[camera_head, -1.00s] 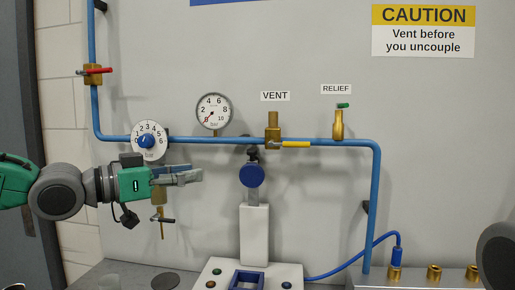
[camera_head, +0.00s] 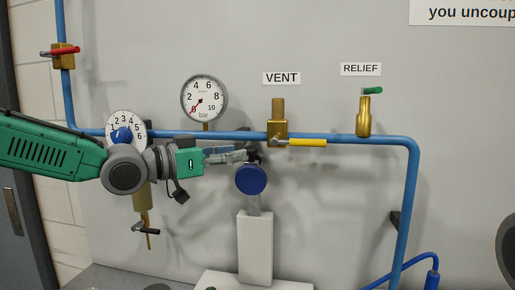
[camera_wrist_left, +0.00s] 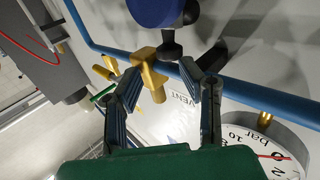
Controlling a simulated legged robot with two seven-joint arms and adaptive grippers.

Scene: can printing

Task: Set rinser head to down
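A round blue head (camera_head: 251,180) with a black link behind it is mounted on a white column (camera_head: 255,245); no label marks it as the rinser head. In the left wrist view the blue head (camera_wrist_left: 158,10) shows at the top edge, with the black link (camera_wrist_left: 171,46) below it. My left gripper (camera_head: 250,154) is just above the blue head. In the wrist view its two fingers (camera_wrist_left: 165,92) are spread apart, with no object held between them. Whether a finger touches the link cannot be told. My right gripper is not in view.
A blue pipe (camera_head: 345,138) runs across the wall behind the gripper. The brass vent valve (camera_head: 278,118) with its yellow lever (camera_head: 306,142) is close to the fingertips. A gauge (camera_head: 204,98), a relief valve (camera_head: 364,115) and a numbered dial (camera_head: 126,122) are nearby.

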